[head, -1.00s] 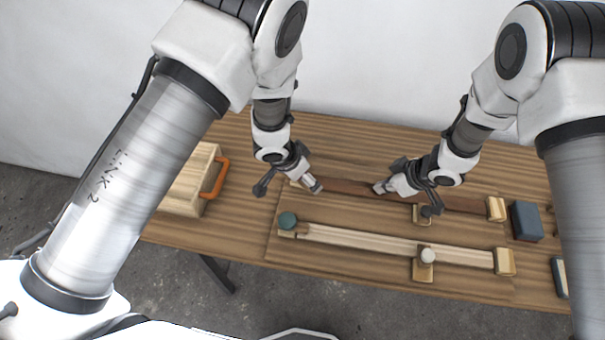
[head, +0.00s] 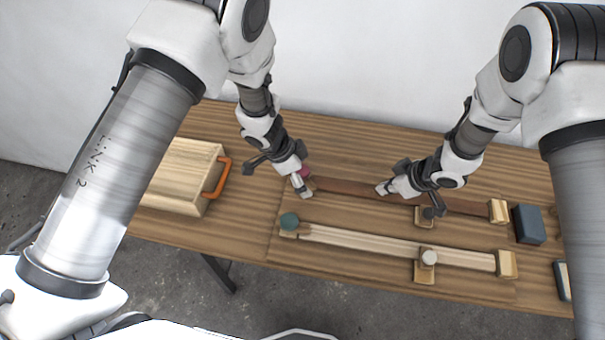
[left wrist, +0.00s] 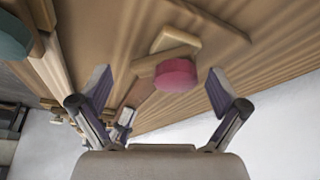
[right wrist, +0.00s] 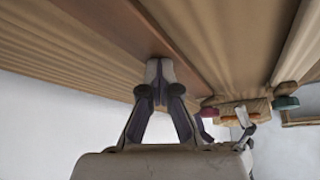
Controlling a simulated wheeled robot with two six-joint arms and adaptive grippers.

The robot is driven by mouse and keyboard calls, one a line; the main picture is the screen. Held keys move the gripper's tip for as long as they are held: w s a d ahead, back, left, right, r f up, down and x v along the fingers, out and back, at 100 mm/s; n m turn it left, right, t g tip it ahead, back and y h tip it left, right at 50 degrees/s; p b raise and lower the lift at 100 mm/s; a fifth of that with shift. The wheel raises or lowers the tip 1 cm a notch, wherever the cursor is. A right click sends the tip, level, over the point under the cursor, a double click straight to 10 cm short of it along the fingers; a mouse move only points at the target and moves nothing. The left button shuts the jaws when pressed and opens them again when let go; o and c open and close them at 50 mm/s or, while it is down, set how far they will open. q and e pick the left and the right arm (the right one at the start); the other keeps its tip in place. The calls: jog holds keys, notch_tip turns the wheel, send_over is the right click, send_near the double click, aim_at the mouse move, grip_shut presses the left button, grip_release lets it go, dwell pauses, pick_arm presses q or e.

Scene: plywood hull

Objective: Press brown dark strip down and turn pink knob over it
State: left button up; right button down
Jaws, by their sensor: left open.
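The brown dark strip (head: 350,187) lies along the back of the board; it also shows in the right wrist view (right wrist: 187,55). The pink knob (head: 307,171) is at its left end, partly hidden by my left gripper (head: 303,189). In the left wrist view the pink knob (left wrist: 175,75) sits on a wooden piece, ahead of and between the open, empty fingers, apart from them. My right gripper (head: 382,189) is shut with its fingertips together at the strip's middle; they appear to touch it. The right wrist view shows the closed tips (right wrist: 160,72) against the strip.
A pale strip (head: 390,243) with a green knob (head: 289,221) and a white knob (head: 428,257) lies in front. A wooden box (head: 185,170) with an orange handle (head: 218,180) stands left. A dark blue block (head: 527,223) is at right.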

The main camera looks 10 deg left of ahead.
pick_arm(q)
jog(key=shift+a+m+g, duration=0.2)
jog(key=shift+m+g, duration=0.1)
jog(key=shift+m, duration=0.7)
jog(key=shift+a+m+g, duration=0.15)
jog(key=shift+m+g, duration=0.45)
jog(key=shift+m, duration=0.9)
jog(key=shift+h, duration=0.3)
jog(key=m+g, duration=0.1)
jog(key=m, duration=0.1)
jog(key=shift+a+m, duration=0.2)
jog(key=shift+m, duration=0.2)
jog(key=c, duration=0.9)
jog(key=shift+f, duration=0.1)
jog(key=shift+c, duration=1.4)
pick_arm(e)
jog(key=shift+f, duration=0.1)
pick_arm(q)
jog(key=shift+o, duration=1)
jog(key=shift+s+f, duration=0.1)
jog(key=shift+s, duration=0.1)
